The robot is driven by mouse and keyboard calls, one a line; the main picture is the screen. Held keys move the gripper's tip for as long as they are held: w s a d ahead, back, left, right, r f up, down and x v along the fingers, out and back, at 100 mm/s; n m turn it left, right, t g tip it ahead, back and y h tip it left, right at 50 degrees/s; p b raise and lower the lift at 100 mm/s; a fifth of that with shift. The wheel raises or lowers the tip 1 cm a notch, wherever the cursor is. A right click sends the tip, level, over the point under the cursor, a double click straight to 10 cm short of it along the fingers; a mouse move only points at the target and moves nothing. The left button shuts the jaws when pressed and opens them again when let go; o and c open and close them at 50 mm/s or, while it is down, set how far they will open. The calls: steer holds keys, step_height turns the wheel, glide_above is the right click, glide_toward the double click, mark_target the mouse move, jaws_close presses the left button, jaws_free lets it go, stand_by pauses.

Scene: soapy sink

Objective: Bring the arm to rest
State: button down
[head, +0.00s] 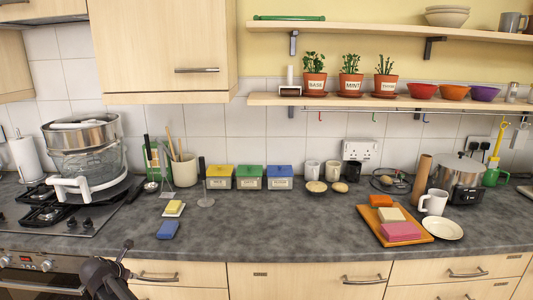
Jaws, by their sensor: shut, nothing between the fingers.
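My gripper (120,262) shows at the lower left of the head view, dark and in front of the counter's front edge. It is shut and holds nothing. It is in front of the drawers, beside the oven (40,280). The rest of my arm is mostly out of view below the picture.
The dark counter (270,240) is clear in its front middle. A blue sponge (168,230) lies nearest my gripper. An orange tray (385,232) with several blocks is at right. A steamer pot (80,150) stands on the hob at left. Shelves and a cupboard (165,50) overhang the counter.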

steer(key=w+d+m+g+h+p, duration=0.15)
steer(key=d+m, duration=0.65)
steer(key=d, duration=1.1)
steer(key=w+d+m+g+p, duration=0.25)
steer(key=d+m, duration=0.55)
steer(key=d, duration=1)
steer(key=s+d+r+m+g+p, duration=0.1)
steer(key=s+d+m, duration=0.3)
steer(key=d, duration=0.5)
steer(key=s+d+r+m+g+y+p, duration=0.1)
steer(key=s+d+m+g, duration=0.1)
steer(key=s+d+m, duration=0.3)
steer(key=s+d+r+m+g+y+p, duration=0.1)
steer(key=s+d+m, duration=0.3)
steer(key=d+m, duration=0.4)
steer(key=d, duration=0.5)
steer(key=shift+s+m, duration=0.2)
steer(key=shift+m, duration=0.2)
